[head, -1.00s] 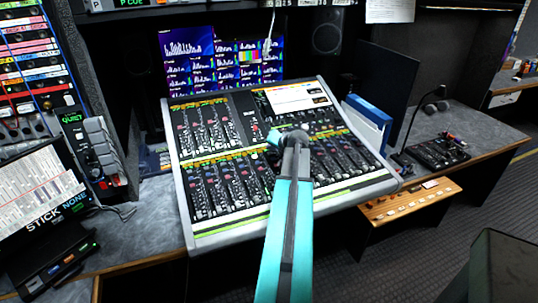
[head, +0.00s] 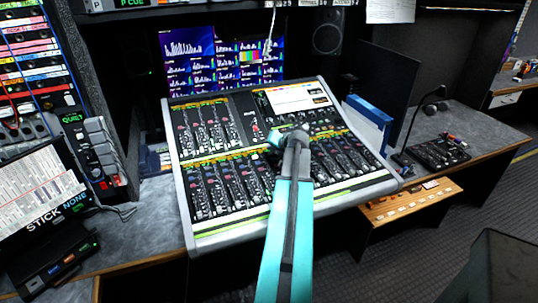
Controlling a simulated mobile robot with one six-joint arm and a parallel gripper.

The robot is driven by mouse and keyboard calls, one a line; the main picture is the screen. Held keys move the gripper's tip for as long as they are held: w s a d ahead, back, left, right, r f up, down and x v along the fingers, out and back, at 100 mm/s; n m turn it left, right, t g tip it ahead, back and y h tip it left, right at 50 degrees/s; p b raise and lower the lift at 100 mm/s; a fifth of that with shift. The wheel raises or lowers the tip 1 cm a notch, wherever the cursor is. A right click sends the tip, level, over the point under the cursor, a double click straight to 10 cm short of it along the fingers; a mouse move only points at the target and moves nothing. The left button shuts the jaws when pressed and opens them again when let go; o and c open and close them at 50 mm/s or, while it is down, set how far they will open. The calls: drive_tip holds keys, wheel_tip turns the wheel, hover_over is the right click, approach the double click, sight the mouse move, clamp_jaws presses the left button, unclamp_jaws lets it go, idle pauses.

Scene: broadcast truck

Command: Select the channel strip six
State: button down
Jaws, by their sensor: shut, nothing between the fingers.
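The mixing console (head: 178,205) stands tilted on the desk in the middle of the head view. It has an upper left bank of channel strips (head: 205,128) and a long lower row of strips (head: 222,185). The strip numbers are too small to read, so I cannot tell which is strip six. My turquoise arm reaches up from the bottom over the middle of the console and hides part of the lower row. My gripper's fingers do not show; they are hidden beyond the arm's far joint. I cannot tell whether anything touches the console.
Screens with level graphs (head: 190,55) stand behind the console. A dark monitor (head: 385,88) and a blue-edged panel (head: 368,112) are at its right. A small control box with a gooseneck microphone (head: 438,152) sits further right. An intercom unit (head: 85,150) stands at left.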

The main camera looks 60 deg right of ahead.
drive_tip(key=shift+f+b, duration=0.85)
drive_tip(key=shift+b, duration=0.05)
idle(1.6)
drive_tip(key=shift+r, duration=0.1)
idle(0.3)
drive_tip(key=shift+r+p, duration=0.3)
drive_tip(key=shift+r, duration=0.45)
drive_tip(key=r, duration=0.1)
drive_tip(key=r+p, duration=0.1)
drive_tip(key=r, duration=0.1)
drive_tip(key=r+p, duration=0.1)
drive_tip(key=r, duration=0.1)
drive_tip(key=shift+s+a, duration=0.2)
drive_tip(key=shift+s, duration=0.1)
idle(0.3)
idle(0.8)
